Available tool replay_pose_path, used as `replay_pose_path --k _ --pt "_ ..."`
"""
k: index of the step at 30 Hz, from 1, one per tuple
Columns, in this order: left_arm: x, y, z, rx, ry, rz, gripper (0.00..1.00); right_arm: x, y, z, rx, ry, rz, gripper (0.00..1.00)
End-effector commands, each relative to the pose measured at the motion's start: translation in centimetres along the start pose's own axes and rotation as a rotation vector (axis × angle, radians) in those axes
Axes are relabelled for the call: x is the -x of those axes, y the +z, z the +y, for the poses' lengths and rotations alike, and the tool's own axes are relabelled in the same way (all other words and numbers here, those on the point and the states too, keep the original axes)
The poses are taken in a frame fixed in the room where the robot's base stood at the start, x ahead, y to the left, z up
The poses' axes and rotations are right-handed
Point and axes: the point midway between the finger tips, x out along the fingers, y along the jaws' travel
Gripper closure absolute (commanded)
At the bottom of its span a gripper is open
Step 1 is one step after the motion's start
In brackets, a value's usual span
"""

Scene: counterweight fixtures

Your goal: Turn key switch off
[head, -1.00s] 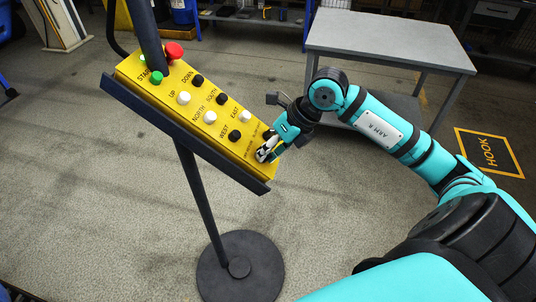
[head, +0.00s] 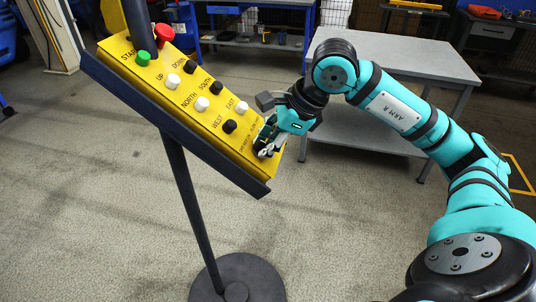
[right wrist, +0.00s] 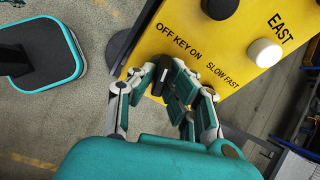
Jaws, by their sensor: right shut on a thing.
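The yellow control panel (head: 165,80) stands tilted on a dark post. Its key switch, a small black knob (right wrist: 162,76), shows in the right wrist view beside the "OFF KEY ON" lettering. My right gripper (head: 266,148) is at the panel's lower right end in the head view. In the right wrist view its fingers (right wrist: 166,88) are closed around the black knob, close to the panel face. The fingers partly hide the knob, and its exact turn is hard to tell. My left gripper is not in view.
The panel also carries a red button (head: 165,32), a green button (head: 142,58) and several black and white buttons. A dark ledge (head: 180,128) runs along its lower edge. A round base (head: 237,277) stands on the floor. A grey table (head: 385,55) is behind my right arm.

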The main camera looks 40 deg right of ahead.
Motion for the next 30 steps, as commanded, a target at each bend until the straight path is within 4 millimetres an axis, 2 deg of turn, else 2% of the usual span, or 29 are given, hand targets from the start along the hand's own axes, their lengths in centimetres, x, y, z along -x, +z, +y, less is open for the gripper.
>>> replay_pose_path --k 1,3,12,19,30 --pt "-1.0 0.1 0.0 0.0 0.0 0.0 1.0 -0.6 -0.4 0.3 0.042 0.002 0.006 1.0" --pt "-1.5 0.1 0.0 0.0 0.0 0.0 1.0 -0.6 -0.3 0.3 0.1 -0.006 0.006 1.0" --pt "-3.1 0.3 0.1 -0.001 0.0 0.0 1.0 -0.5 -0.3 0.3 0.289 -0.031 0.007 1.0" --pt "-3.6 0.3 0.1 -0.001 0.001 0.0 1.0 -0.4 -0.3 0.3 0.365 -0.04 0.007 1.0" --pt "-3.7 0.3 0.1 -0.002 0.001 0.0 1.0 -0.4 -0.2 0.3 0.389 -0.041 0.007 1.0"
